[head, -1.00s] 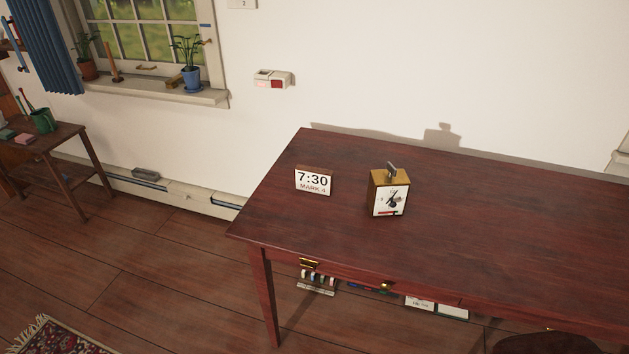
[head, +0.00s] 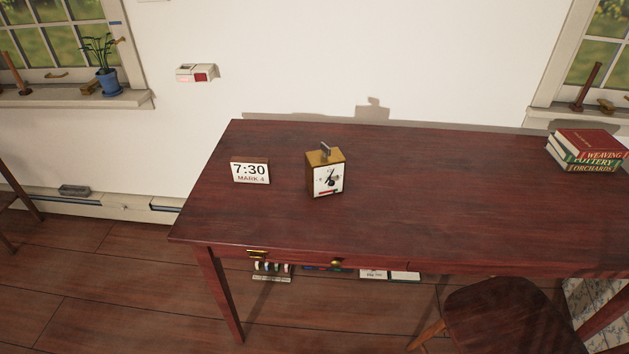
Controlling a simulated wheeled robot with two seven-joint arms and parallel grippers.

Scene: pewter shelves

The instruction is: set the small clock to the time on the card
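The small clock (head: 325,173) stands upright on the dark red desk (head: 430,210). It has a wooden case, a white face with dark hands, a small red mark low on the face and a grey piece on top. The hands are too small to read exactly. The card (head: 250,172) stands to its left, apart from it, and reads 7:30 with MARK 4 below. Neither of my grippers is in view.
A stack of books (head: 587,150) lies at the desk's right end. A wooden chair (head: 515,318) stands at the front right. The desk top around the clock is clear. A white box with a red part (head: 198,73) is on the wall.

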